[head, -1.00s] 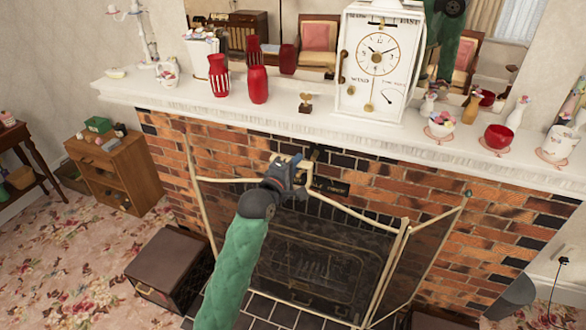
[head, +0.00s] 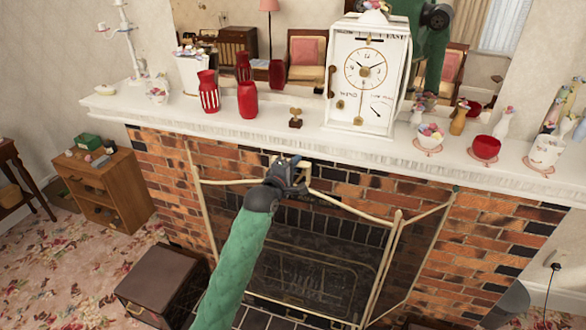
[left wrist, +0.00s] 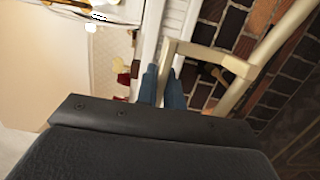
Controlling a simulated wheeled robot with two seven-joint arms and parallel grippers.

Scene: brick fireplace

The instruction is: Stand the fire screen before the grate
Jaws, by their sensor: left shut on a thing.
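The fire screen (head: 399,238) is a folding mesh screen with a thin cream frame. In the head view it stands upright before the brick fireplace, its side panels angled. My left gripper (head: 290,166) is shut on the top handle of the screen's middle panel. The left wrist view shows the blue fingers (left wrist: 170,86) against the cream handle (left wrist: 205,56). The grate (head: 307,270) shows dark through the mesh, behind the screen. My green left arm hides part of the middle panel. My right gripper is not in view.
The white mantelpiece (head: 300,140) overhangs the screen and carries a white clock (head: 368,80), red vases (head: 247,100) and several ornaments. A brown box (head: 160,280) stands close to the screen's left side. A wooden cabinet (head: 104,188) stands further left on the floral carpet (head: 60,265).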

